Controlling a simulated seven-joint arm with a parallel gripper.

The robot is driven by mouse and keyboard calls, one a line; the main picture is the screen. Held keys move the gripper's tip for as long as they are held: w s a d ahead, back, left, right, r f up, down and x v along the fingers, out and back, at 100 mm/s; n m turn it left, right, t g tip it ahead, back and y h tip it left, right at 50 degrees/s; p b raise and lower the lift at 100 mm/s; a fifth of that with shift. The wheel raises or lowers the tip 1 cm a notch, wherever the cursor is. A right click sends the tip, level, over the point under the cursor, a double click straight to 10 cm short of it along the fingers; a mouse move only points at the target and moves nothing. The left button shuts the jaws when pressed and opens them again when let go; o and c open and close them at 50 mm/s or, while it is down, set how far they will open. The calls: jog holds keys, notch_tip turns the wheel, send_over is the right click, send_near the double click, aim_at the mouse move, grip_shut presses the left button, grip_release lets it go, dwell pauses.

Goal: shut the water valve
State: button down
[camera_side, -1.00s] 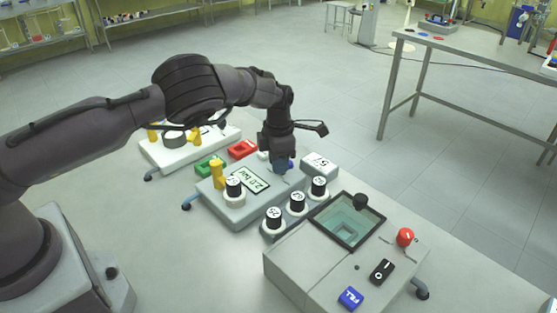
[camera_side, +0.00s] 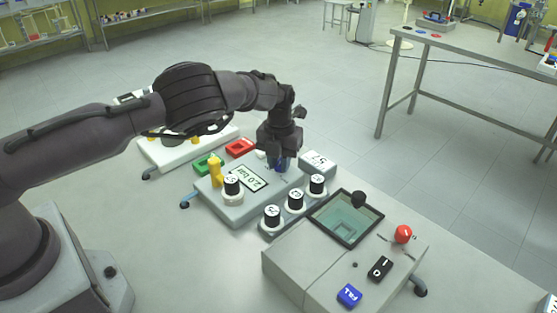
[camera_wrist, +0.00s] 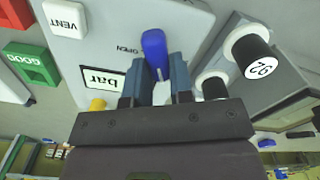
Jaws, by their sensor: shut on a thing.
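The water valve's blue knob (camera_wrist: 154,48) stands on the grey panel with the "2.0 bar" display; a little of the blue knob (camera_side: 280,164) shows under my gripper in the side view. My gripper (camera_wrist: 163,68) is shut on the knob, with one finger on each side of it. In the side view my gripper (camera_side: 281,158) points down onto the panel. The word OPEN is printed left of the knob in the wrist view. A pale mark shows on the knob's near end. The rest of the valve's scale is partly hidden by the fingers.
A box with a water basin (camera_side: 348,222), a red knob (camera_side: 403,234) and switches stands at front right.

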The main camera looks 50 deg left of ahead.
jog(key=shift+w+d+r+n, duration=0.1)
jog(key=shift+d+n, duration=0.05)
jog(key=shift+n, duration=1.75)
jog(key=c, duration=1)
grip_release()
notch_tip(320, 180, up, 13)
jog(key=shift+w, duration=0.1)
